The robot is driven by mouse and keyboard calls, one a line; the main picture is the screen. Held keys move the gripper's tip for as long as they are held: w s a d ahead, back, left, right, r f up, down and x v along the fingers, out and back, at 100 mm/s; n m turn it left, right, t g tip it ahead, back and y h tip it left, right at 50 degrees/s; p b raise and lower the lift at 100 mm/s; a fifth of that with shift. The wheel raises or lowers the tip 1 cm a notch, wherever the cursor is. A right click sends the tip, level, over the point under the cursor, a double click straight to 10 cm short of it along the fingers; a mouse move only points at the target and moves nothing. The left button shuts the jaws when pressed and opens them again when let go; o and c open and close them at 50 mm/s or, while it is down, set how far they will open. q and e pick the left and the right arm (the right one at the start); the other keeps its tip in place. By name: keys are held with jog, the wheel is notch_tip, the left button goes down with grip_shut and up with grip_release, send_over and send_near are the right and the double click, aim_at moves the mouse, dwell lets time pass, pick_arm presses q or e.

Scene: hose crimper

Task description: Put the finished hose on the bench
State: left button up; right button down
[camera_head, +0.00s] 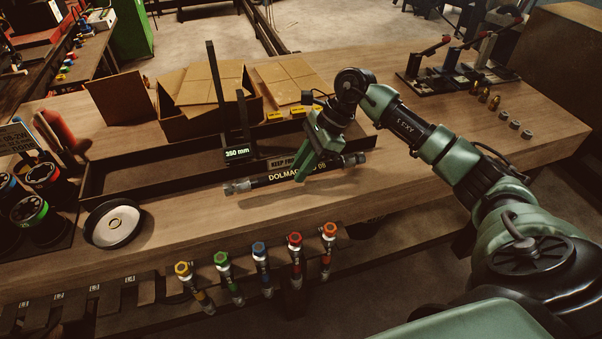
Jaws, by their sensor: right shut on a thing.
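The finished hose (283,177) is a short black hose with pale lettering and metal fittings at its ends. It lies roughly level along the front part of the wooden bench (400,180). My right gripper (310,172) reaches down from the upper right and is shut on the hose, right of its middle. A shadow shows on the bench below the hose; I cannot tell whether the hose touches the bench or is slightly above it. My left gripper is not in view.
A black tray (110,180) with a "350 mm" display lies behind the hose. A cardboard box (205,105) stands behind it. A round dish (113,222) is at left. Several coloured tools (261,262) hang along the front edge. Toggle clamps (465,65) stand back right.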

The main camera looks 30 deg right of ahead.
notch_tip(320, 180, down, 2)
jog(key=shift+f+p, duration=0.2)
jog(key=shift+p, duration=0.15)
jog(key=shift+f, duration=0.25)
jog(key=shift+f, duration=0.1)
jog(key=c, duration=1.3)
grip_release()
jog(key=shift+o, duration=0.2)
